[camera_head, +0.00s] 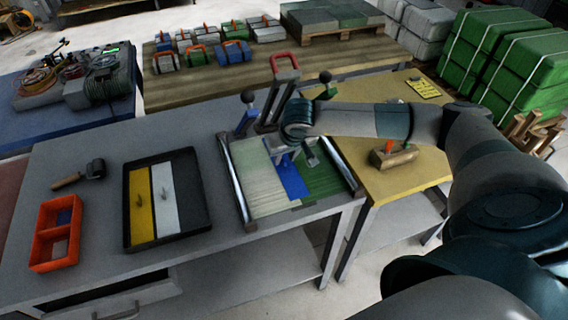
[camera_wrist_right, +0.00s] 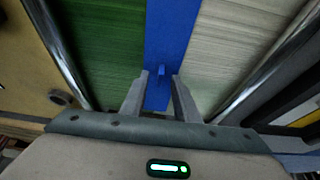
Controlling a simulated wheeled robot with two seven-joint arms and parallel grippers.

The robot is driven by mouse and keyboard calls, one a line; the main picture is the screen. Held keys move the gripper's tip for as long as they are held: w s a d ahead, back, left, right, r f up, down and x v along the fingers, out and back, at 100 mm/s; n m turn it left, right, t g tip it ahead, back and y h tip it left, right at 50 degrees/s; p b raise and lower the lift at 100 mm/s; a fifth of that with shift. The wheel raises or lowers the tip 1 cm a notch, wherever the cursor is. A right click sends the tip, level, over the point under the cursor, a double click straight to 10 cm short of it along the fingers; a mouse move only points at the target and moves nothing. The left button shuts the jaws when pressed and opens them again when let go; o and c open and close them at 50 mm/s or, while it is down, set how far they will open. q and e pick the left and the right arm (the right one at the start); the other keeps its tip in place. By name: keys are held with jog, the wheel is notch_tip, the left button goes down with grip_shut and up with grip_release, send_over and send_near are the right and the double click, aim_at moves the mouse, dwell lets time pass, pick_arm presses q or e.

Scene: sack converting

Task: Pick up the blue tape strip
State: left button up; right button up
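The blue tape strip (camera_head: 293,184) lies flat between a pale sheet (camera_head: 257,178) and a green sheet (camera_head: 325,182) on the grey bench. The right wrist view shows the strip (camera_wrist_right: 171,30) with a small upright blue tab (camera_wrist_right: 161,70) on it. My right gripper (camera_head: 298,157) is over the strip. In the right wrist view my right gripper (camera_wrist_right: 160,77) is open, its fingertips apart on either side of the tab. I cannot tell whether they touch the strip. My left gripper is in neither view.
Metal rails (camera_head: 235,180) flank the sheets, with a red-handled press (camera_head: 284,72) behind. A black tray (camera_head: 130,232) with yellow and white strips, an orange bin (camera_head: 45,264) and a roller (camera_head: 94,169) stand left.

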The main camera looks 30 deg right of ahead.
grip_shut()
